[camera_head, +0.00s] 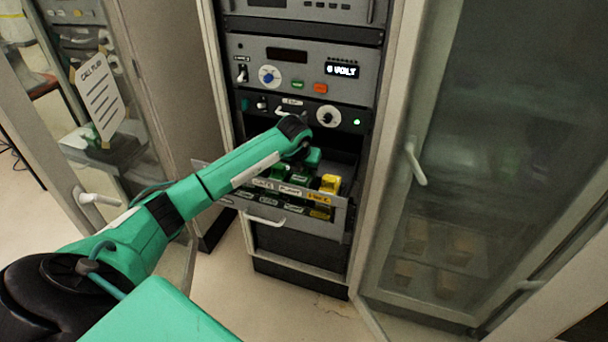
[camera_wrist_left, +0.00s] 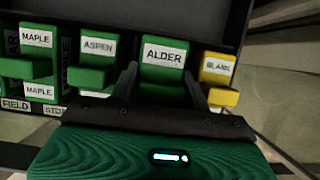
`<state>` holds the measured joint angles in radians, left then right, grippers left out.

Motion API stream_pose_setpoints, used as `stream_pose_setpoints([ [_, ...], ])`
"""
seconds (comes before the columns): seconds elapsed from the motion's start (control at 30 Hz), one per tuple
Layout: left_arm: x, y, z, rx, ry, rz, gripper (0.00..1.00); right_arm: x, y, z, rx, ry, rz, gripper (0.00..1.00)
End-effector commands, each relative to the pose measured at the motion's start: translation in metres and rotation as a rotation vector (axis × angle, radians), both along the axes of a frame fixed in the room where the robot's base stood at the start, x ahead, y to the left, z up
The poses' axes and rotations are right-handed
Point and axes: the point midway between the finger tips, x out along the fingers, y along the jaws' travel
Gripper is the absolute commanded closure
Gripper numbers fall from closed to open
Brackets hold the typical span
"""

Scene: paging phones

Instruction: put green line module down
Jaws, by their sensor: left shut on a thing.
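The green line module labelled ALDER (camera_wrist_left: 164,56) shows in the left wrist view, between the two fingers of my left gripper (camera_wrist_left: 162,92). The gripper is shut on it from both sides. The module stands upright, level with a row of others, between the green ASPEN module (camera_wrist_left: 97,50) and the yellow BLANK module (camera_wrist_left: 218,72). Its lower end is hidden, so I cannot tell whether it is seated. In the head view the wrist covers most of the grip above the open drawer (camera_head: 267,207). My right gripper is not in view.
A green MAPLE module (camera_wrist_left: 37,42) stands farther left in the row. The yellow module (camera_head: 330,184) sits at the drawer's right end. Rack panels (camera_head: 300,65) rise above. A glass door with a white handle (camera_head: 415,160) stands at right, another door handle (camera_head: 98,198) at left.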

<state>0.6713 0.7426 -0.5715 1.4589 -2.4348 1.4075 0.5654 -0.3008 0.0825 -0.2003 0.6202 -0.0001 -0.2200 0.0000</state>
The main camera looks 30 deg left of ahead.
Motion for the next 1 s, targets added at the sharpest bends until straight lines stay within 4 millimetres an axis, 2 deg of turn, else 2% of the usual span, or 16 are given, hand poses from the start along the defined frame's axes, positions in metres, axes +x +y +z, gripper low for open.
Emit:
stream_pose_setpoints([
  [0.1, -0.001, 0.0, -0.018, -0.001, 0.005, 0.001, 0.85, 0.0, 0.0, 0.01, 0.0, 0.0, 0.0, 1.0],
  [0.23, 0.0, 0.0, -0.032, 0.0, 0.002, 0.0, 0.85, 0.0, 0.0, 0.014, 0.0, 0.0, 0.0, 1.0],
  [0.57, 0.0, 0.0, -0.036, 0.001, 0.0, 0.0, 0.85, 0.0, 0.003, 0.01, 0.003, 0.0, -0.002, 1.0],
  [0.6, -0.001, 0.0, -0.037, 0.001, 0.001, 0.0, 0.51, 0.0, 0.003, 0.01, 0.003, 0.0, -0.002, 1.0],
  [0.7, -0.001, 0.0, -0.036, 0.0, 0.002, 0.0, 0.31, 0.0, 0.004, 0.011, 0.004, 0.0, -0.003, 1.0],
  [1.0, -0.001, 0.0, -0.035, 0.0, 0.002, 0.0, 0.31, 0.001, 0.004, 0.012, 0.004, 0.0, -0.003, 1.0],
])
